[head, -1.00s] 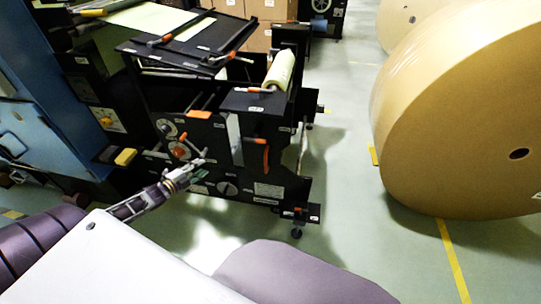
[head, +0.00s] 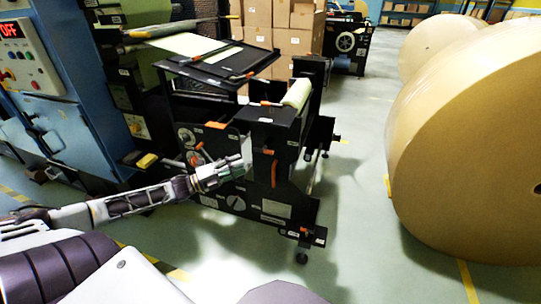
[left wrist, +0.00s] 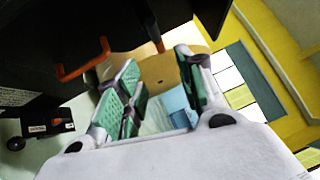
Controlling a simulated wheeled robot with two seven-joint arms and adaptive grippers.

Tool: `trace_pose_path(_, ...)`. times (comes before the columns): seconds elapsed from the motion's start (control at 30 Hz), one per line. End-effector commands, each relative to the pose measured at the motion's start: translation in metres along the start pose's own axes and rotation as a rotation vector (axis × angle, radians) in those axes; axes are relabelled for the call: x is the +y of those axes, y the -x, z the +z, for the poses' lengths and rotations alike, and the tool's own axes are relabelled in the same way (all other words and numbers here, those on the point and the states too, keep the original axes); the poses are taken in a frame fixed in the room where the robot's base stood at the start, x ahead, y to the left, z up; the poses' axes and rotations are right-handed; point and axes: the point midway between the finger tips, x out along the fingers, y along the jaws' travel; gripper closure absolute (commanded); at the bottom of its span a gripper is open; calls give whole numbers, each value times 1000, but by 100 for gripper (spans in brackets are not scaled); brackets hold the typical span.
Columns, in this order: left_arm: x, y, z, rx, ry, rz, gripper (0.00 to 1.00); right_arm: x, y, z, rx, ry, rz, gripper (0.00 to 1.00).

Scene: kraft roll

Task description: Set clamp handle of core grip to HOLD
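The black machine stand (head: 290,150) is in the middle of the head view and carries several orange handles. A vertical orange handle (head: 274,173) hangs on its front face. Another orange handle (head: 266,104) lies on top beside the pale roll. Which one is the core grip's clamp handle I cannot tell. My left gripper (head: 243,167) is in front of the stand, a little left of the vertical handle. In the left wrist view its green-padded fingers (left wrist: 157,85) are spread with nothing between them. An orange handle (left wrist: 82,62) shows left of the fingers, apart from them. My right gripper is not in view.
A large kraft roll (head: 480,165) stands at the right, with clear floor (head: 350,225) between it and the stand. A blue cabinet (head: 60,100) with a control panel is at the left. Cardboard boxes (head: 270,25) are stacked behind.

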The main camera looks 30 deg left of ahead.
Motion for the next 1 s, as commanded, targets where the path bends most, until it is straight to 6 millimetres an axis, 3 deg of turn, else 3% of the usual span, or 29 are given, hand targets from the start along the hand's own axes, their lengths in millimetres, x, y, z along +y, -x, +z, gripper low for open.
trace_pose_path(0.37,1,-5,0,-1,1,1,62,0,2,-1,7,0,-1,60)
trace_pose_path(1.0,1,-42,0,-1,1,-1,62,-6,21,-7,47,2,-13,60)
